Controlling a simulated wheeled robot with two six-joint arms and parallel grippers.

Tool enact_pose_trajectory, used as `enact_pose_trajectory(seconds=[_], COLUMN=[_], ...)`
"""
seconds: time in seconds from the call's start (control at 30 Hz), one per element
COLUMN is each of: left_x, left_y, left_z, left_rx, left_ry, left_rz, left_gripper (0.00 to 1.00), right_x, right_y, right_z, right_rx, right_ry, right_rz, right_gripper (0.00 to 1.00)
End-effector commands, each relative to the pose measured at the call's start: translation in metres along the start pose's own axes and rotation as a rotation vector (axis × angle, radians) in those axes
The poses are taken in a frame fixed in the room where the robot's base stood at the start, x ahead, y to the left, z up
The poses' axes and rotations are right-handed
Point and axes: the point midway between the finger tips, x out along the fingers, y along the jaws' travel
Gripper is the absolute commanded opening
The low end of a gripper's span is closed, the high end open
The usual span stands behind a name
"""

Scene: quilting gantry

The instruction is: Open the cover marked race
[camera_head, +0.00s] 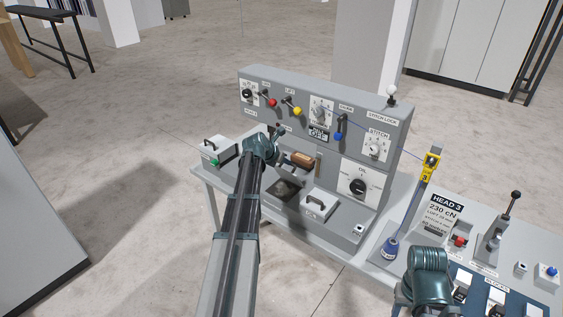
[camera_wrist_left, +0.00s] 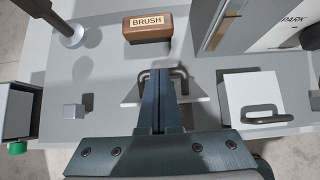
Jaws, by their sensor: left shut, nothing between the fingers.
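My left gripper (camera_head: 284,160) is shut and empty over the console shelf. In the left wrist view its closed fingers (camera_wrist_left: 158,72) reach over the handle of a pale cover (camera_wrist_left: 130,96), overlapping it; I cannot tell if they touch. This cover looks foreshortened and tilted up, its handle at the far side. In the head view a dark square opening (camera_head: 286,189) shows below the gripper. A second white cover with a handle (camera_head: 318,203) lies flat to its right, also in the left wrist view (camera_wrist_left: 252,92). No race marking is legible. My right arm's teal end (camera_head: 430,277) shows, fingertips hidden.
A brown BRUSH block (camera_wrist_left: 149,27) sits just beyond the fingers. The upright panel (camera_head: 350,100) with levers and knobs stands behind the shelf. A grey box with a green part (camera_head: 217,152) is at left. The HEAD 3 station (camera_head: 443,214) is at right.

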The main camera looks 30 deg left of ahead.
Motion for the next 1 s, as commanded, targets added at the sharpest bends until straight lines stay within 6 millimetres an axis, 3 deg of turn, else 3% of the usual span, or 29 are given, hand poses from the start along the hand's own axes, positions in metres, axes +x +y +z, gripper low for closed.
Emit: enact_pose_trajectory(seconds=[0.4,1.0], left_x=[0.027,0.041], left_y=[0.001,0.000], left_z=[0.036,0.049], left_rx=[0.000,0.000], left_ry=[-0.002,-0.003], left_rz=[0.000,0.000], left_gripper=[0.00,0.00], right_x=[-0.006,-0.005], right_y=[0.001,0.000], right_z=[0.000,0.000], right_rx=[0.000,0.000], right_ry=[0.000,0.000], right_rz=[0.000,0.000], right_gripper=[0.50,0.50])
